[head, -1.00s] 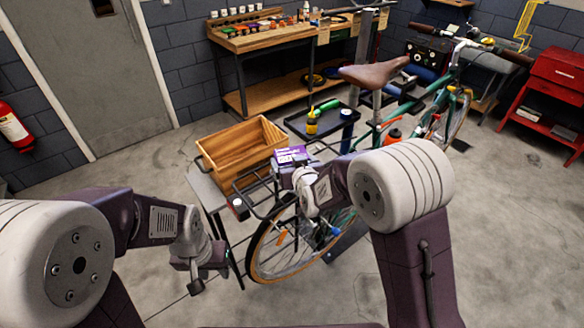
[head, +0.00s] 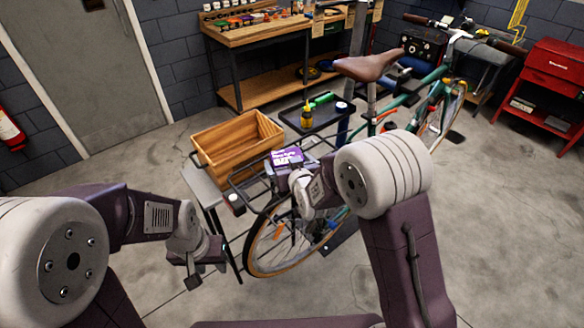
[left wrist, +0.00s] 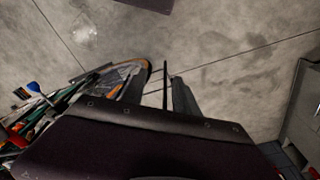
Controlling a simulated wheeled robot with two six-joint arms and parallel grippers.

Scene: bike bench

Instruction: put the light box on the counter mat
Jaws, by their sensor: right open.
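The light box is a small purple box with a white label (head: 287,157) in the head view. It sits at the rear of the bike, by the black rack, right of the wooden crate. My right gripper (head: 294,178) is open, close at the near side of the box; its fingertips are mostly hidden, and I cannot tell whether they touch it. My left gripper (head: 193,276) hangs low at the left, away from the box. In the left wrist view its two fingers (left wrist: 158,92) stand apart with nothing between them. I cannot make out the counter mat.
A wooden crate (head: 238,145) stands on a grey stand left of the box. A black tray (head: 330,117) with a yellow bottle (head: 307,118) is behind. The bike (head: 375,75) fills the middle right. A workbench (head: 270,38) lines the wall. Floor at left is clear.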

